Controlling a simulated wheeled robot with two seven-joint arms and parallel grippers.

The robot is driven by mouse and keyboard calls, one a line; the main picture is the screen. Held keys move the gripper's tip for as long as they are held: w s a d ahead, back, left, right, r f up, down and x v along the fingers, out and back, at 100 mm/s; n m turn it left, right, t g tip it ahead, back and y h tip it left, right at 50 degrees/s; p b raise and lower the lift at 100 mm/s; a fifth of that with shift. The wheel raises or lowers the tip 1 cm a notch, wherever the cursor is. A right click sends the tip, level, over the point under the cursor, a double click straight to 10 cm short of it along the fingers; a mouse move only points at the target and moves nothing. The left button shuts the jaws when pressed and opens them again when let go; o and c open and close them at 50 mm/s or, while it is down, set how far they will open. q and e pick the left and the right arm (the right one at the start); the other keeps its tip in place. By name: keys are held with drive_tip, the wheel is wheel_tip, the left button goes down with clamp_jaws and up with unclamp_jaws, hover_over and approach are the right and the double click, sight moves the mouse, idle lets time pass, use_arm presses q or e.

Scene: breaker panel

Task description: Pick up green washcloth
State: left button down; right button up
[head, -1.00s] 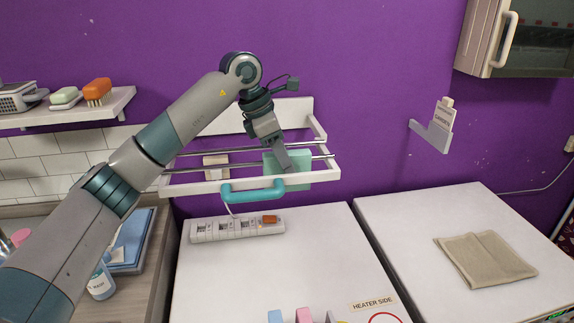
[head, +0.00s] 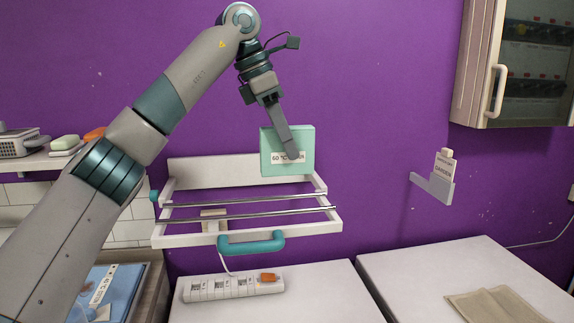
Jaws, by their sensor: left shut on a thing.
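The green washcloth (head: 301,141) is a stiff-looking pale green rectangle with a white label, partly legible as "60 °C". It hangs upright in the air above the white rack (head: 170,240), against the purple wall. My left gripper (head: 290,154) is shut on the washcloth, one finger lying across its front face and covering part of the label. The far finger is hidden behind the cloth. My right gripper is not in view.
The rack has two metal rails, a teal handle (head: 252,243) and a small beige piece. A power strip (head: 234,285) lies below it. A beige cloth (head: 498,306) lies at right. A wall cabinet (head: 488,65) and a "GARDEN" holder (head: 436,185) are at right.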

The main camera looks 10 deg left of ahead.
use_arm(q)
drive_tip(key=shift+r, duration=0.4)
drive_tip(key=c, duration=2.2)
unclamp_jaws()
clamp_jaws()
